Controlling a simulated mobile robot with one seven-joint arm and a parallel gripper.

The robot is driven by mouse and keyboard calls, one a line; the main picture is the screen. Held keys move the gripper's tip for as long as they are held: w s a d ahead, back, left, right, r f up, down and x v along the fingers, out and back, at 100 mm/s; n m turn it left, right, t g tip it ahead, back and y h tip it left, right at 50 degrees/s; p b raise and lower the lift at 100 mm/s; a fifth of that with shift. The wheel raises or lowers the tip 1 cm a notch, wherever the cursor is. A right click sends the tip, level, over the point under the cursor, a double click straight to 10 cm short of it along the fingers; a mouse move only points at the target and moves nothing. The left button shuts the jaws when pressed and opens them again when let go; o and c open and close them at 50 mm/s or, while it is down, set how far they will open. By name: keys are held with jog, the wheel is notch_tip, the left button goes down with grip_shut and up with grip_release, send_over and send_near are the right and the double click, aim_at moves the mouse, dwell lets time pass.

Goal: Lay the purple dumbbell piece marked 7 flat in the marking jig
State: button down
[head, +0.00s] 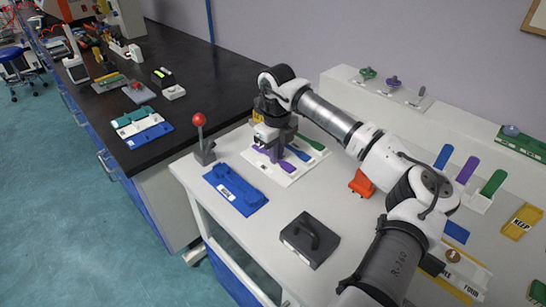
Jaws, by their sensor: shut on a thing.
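My gripper (275,156) is low over a white tray (286,180) at the back left of the light bench. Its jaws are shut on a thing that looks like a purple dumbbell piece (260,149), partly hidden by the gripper. Another purple patch (286,166) shows just right of the jaws. A blue piece (298,152) and a green piece (311,143) lie to the right in the tray. I cannot read a 7 on any piece, nor tell if the held one touches the tray. A blue plate (228,182) with a white label, possibly the marking jig, lies in front.
A red-knobbed lever (203,150) stands left of the tray. A dark block with a handle (310,240) lies near the front edge. An orange object (361,184) lies to the right. Upright blue, purple and green pieces (467,170) stand farther right.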

jog(key=shift+r, duration=0.15)
jog(key=shift+r+p, duration=0.15)
jog(key=shift+p, duration=0.25)
notch_tip(320, 180, up, 20)
jog(key=b, duration=0.2)
jog(key=shift+a+f, duration=0.15)
jog(key=shift+f, duration=0.05)
